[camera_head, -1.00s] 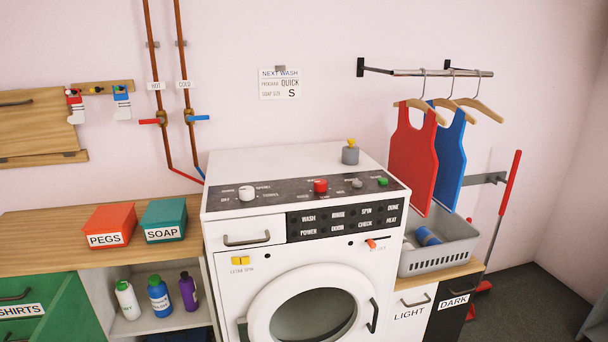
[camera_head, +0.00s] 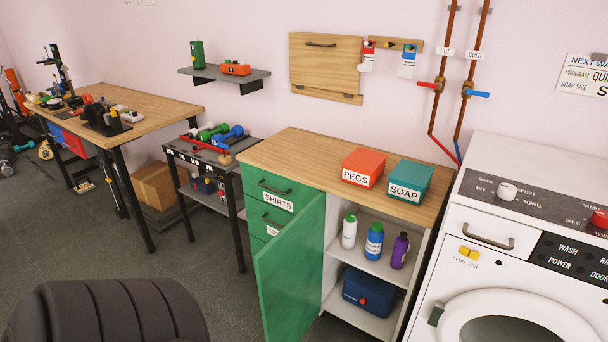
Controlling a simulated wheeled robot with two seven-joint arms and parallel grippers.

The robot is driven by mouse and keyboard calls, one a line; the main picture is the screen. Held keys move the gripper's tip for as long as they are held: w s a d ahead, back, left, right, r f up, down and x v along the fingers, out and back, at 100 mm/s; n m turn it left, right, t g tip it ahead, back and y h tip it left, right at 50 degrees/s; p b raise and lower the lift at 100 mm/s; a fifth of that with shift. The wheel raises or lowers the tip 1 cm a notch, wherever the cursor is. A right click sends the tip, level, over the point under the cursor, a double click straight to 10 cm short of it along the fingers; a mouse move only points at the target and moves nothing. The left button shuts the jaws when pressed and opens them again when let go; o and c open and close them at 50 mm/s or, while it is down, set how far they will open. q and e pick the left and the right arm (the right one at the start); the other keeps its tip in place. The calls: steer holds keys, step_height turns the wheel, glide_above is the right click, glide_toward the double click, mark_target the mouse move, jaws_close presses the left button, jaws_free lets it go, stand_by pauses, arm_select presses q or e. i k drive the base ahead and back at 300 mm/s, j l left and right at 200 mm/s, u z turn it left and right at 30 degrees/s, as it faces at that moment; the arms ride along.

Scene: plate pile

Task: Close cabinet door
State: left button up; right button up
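The cabinet (camera_head: 270,151) has a wooden top, with green drawers on its left and an open white compartment on its right. Its green door (camera_head: 292,264) stands swung wide open, hinged on the compartment's left side and projecting toward me. The compartment's upper shelf (camera_head: 366,256) holds a white, a blue and a purple bottle. A dark blue case (camera_head: 369,291) sits on the compartment floor. Neither of my grippers shows in the head view.
A black padded seat (camera_head: 105,312) stands at the lower left, in front of the cabinet. A white washing machine (camera_head: 466,229) stands close on the cabinet's right. A dark rack with dumbbells (camera_head: 218,137) and a workbench (camera_head: 130,97) are on the left. Grey floor is clear between seat and door.

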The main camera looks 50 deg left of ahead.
mark_target(289, 269)
steer(key=k+j, duration=0.1)
steer(key=j, duration=0.85)
steer(key=k+j, duration=0.15)
steer(key=j, duration=0.35)
steer(key=k+j, duration=0.1)
steer(key=j, duration=0.4)
steer(key=k+j, duration=0.1)
steer(key=j, duration=0.85)
steer(key=k+j, duration=0.15)
steer(key=j, duration=0.35)
steer(key=k+j, duration=0.1)
steer(key=j, duration=0.25)
steer(key=j+z, duration=0.15)
steer(key=j, duration=0.25)
steer(key=k+j, duration=0.15)
steer(key=j, duration=0.2)
steer(key=z, duration=0.05)
